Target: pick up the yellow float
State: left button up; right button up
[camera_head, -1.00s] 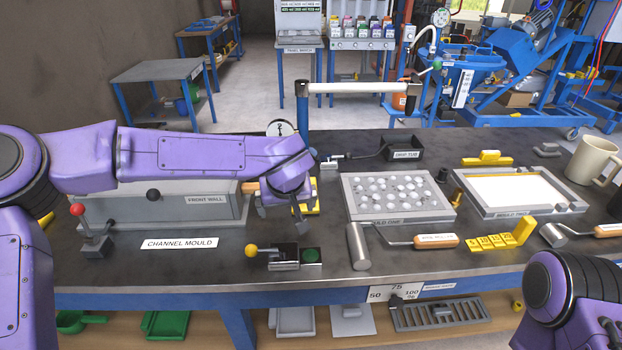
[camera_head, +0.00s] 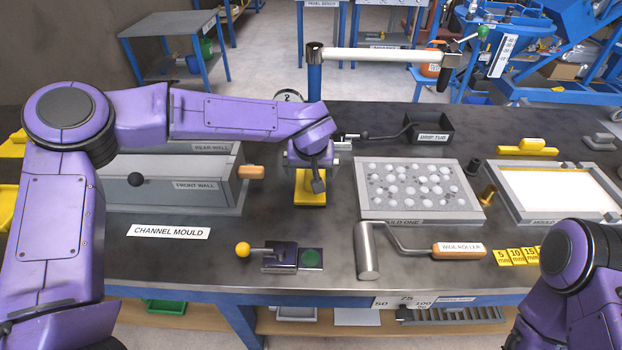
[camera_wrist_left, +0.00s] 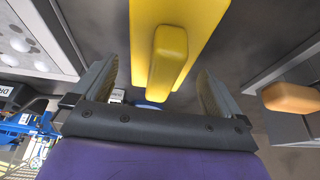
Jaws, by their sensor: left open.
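A yellow float (camera_head: 310,196) lies on the dark bench, partly hidden beneath my left gripper (camera_head: 308,179). In the left wrist view the float shows as a flat yellow plate (camera_wrist_left: 205,22) with a raised bar handle (camera_wrist_left: 168,58). The open fingers of my left gripper (camera_wrist_left: 158,85) stand on either side of the handle's near end, with a gap on both sides. Contact cannot be made out. A second yellow float-like piece (camera_head: 528,150) lies at the back right. My right arm shows at the lower right, but its gripper is out of view.
The channel mould walls (camera_head: 195,190) stand left of the float, with an orange-ended handle (camera_head: 250,172) close by. The pebble-filled mould (camera_head: 420,213) is to the right. A post with a white bar (camera_head: 390,62) rises behind. A wide roller (camera_head: 367,250) and yellow-knobbed lever (camera_head: 243,250) lie in front.

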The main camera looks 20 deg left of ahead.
pick_arm(q)
jog(key=shift+x, duration=1.2)
jog(key=shift+a, duration=0.1)
jog(key=shift+s+f+p, duration=0.1)
jog(key=shift+p, duration=0.2)
jog(key=c, duration=1)
